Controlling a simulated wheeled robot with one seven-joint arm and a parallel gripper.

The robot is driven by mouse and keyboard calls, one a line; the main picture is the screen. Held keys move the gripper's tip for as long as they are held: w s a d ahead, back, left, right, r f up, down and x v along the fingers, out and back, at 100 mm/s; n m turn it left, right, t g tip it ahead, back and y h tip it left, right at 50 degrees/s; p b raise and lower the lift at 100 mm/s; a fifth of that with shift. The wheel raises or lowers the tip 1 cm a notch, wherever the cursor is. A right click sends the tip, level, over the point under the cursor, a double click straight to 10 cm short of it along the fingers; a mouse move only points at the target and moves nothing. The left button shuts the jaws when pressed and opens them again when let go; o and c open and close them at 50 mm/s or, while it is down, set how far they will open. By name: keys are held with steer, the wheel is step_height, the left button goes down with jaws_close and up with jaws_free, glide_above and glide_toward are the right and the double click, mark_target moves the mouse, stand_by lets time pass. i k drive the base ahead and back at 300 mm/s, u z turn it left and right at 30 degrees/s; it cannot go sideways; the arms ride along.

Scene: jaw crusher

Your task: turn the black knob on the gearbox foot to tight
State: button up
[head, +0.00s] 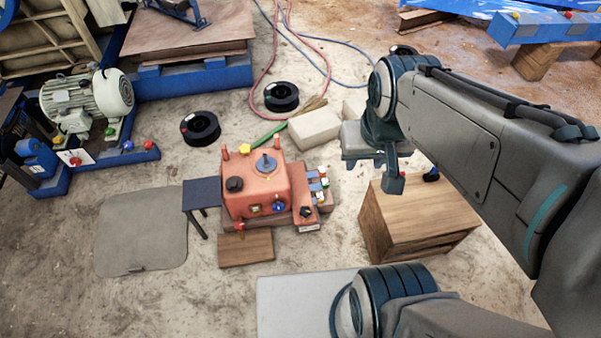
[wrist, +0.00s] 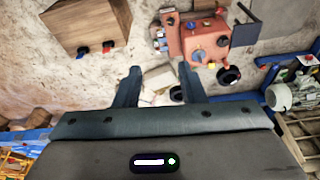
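The orange gearbox (head: 251,201) stands on the floor at the middle of the head view. On its right side is a low orange foot block (head: 303,200) with a black knob (head: 305,212) at its near end. In the wrist view the gearbox (wrist: 203,28) is at the top right, and the black knob (wrist: 167,9) shows small at the top edge; its setting is too small to read. My gripper (head: 385,172) is up and to the right of the gearbox, apart from it. In the wrist view my gripper (wrist: 158,82) has its fingers spread with nothing between them.
A wooden box (head: 415,218) stands right of the gearbox, near my gripper. A small dark table (head: 202,192) is at the gearbox's left. A pale block (head: 315,129) and black rings (head: 281,96) lie behind. A wooden board (head: 245,249) lies in front.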

mark_target(306, 212)
steer(key=u, duration=0.15)
steer(key=i, duration=0.5)
steer(key=u, duration=0.5)
steer(key=k, duration=0.5)
steer(key=u, duration=0.05)
steer(key=i, duration=0.5)
